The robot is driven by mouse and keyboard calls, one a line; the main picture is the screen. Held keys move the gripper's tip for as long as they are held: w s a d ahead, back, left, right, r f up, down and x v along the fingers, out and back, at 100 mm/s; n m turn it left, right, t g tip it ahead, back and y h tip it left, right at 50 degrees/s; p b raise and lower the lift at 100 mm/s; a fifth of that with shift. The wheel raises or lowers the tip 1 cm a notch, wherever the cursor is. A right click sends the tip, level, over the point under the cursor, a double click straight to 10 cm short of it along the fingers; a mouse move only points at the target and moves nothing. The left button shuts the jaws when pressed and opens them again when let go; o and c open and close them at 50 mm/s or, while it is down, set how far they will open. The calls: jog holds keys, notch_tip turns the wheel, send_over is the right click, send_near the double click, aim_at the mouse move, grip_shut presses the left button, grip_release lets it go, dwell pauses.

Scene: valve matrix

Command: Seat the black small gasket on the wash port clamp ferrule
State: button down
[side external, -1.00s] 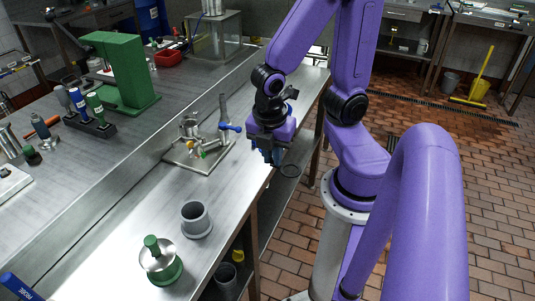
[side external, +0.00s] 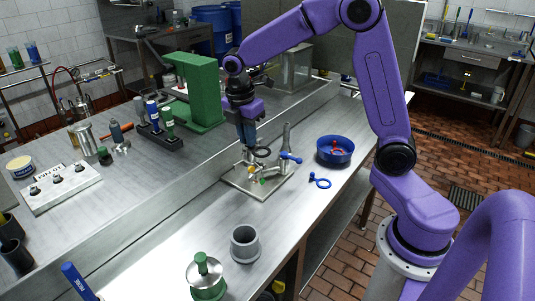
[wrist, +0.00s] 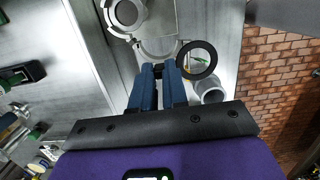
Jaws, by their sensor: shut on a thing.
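My gripper (side external: 249,146) hangs pointing down above the metal valve plate (side external: 236,179) on the bench. It is shut on the black small gasket (side external: 263,152), a thin ring that sticks out to one side of the fingertips. The wrist view shows the gasket (wrist: 212,53) flat beside the blue fingers (wrist: 160,72), level with their tips. In that view a pale round metal rim (wrist: 158,55) lies just beyond the fingertips, and a larger grey ring fitting (wrist: 126,14) is farther up. I cannot tell which is the wash port clamp ferrule. The gasket appears apart from the fittings below.
A grey upright pipe with a blue handle (side external: 290,157) stands on the plate's right side. A blue bowl (side external: 335,151) and a loose blue-handled part (side external: 319,181) lie to the right. A grey cup (side external: 244,244) and green-based part (side external: 206,278) stand in front. Bench between is clear.

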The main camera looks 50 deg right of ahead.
jog(key=w+d+r, duration=0.1)
jog(key=w+d, duration=0.5)
jog(key=w, duration=0.2)
jog(key=shift+w+d+r, duration=0.15)
jog(key=shift+d+r, duration=0.15)
jog(key=shift+d, duration=0.05)
jog(key=shift+f, duration=0.1)
notch_tip(320, 180, down, 6)
jog(key=shift+f, duration=0.25)
dwell(0.7)
jog(key=shift+f, duration=0.1)
dwell(0.6)
jog(key=c, duration=1.1)
grip_release()
